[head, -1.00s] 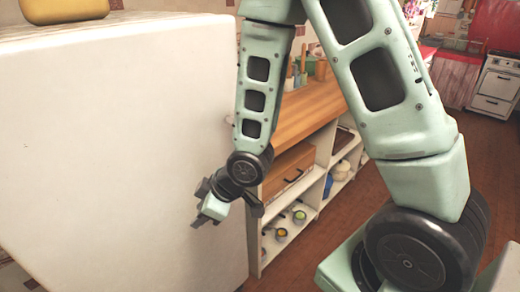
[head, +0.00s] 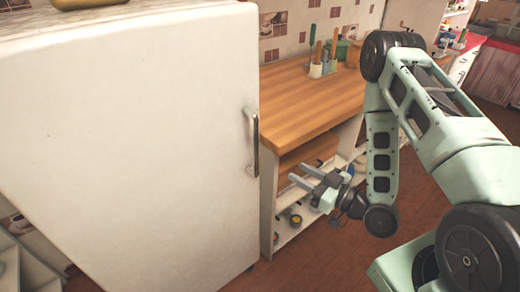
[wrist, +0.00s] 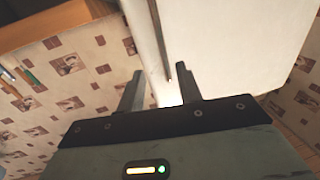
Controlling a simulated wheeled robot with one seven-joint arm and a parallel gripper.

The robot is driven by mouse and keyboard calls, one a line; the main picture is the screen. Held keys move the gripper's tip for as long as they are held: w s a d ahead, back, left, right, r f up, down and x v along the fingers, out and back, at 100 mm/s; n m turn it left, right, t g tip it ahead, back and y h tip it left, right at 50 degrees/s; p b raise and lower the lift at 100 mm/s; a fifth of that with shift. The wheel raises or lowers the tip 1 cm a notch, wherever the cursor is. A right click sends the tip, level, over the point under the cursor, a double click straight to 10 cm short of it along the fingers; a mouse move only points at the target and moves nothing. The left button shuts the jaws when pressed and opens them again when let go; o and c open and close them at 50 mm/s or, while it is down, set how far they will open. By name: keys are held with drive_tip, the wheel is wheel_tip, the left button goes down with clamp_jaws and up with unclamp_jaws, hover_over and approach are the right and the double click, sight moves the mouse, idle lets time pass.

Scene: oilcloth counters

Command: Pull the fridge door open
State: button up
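The white fridge door (head: 130,140) fills the left of the head view and looks shut. Its upright metal handle (head: 253,140) is near the right edge of the door. My gripper (head: 299,176) is to the right of the handle and lower in the picture, apart from it, with its fingers pointing left. The fingers are spread, with nothing between them. In the wrist view, the gripper (wrist: 158,84) shows both fingertips apart, and the white fridge surface (wrist: 230,40) lies beyond them. A thin dark strip there may be the handle or the door's edge; I cannot tell which.
A wooden counter (head: 310,100) with open shelves below stands right beside the fridge, behind my gripper. A utensil holder (head: 318,68) stands on it. A yellowish object sits on top of the fridge, cut off by the frame. Brown floor (head: 330,265) is open at the lower right.

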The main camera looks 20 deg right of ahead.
drive_tip(key=b+x, duration=0.9)
drive_tip(key=x, duration=0.6)
drive_tip(key=shift+w+a, duration=0.4)
drive_tip(key=shift+w, duration=0.15)
clamp_jaws()
